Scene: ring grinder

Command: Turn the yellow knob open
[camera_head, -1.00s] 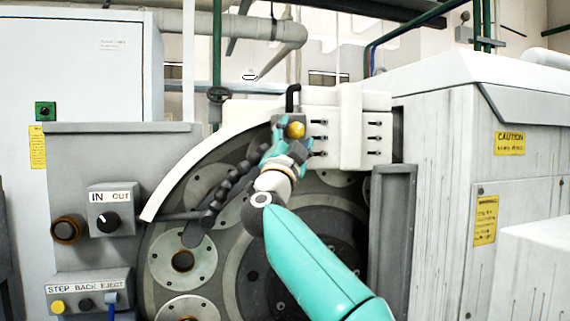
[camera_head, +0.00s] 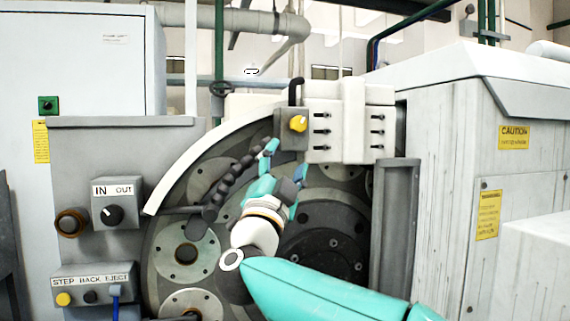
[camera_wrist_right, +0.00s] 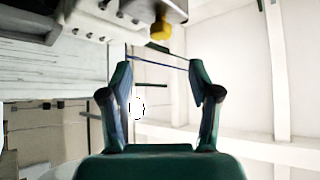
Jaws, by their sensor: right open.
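The yellow knob (camera_head: 298,123) sits on the front of a small grey box at the left end of a white block, high on the machine. It also shows at the top of the right wrist view (camera_wrist_right: 160,29), on the grey box, beyond the fingertips and apart from them. My right gripper (camera_head: 286,158) is open and empty, below and a little left of the knob. In the right wrist view its two fingers (camera_wrist_right: 160,65) stand wide apart with nothing between them. My left gripper is in no view.
A black segmented hose (camera_head: 228,187) runs just left of my right gripper. The grinder's round face (camera_head: 185,255) is behind my arm. An IN/OUT switch box (camera_head: 112,205) and a STEP BACK/EJECT panel (camera_head: 90,290) are at left. A grey upright post (camera_head: 393,240) stands at right.

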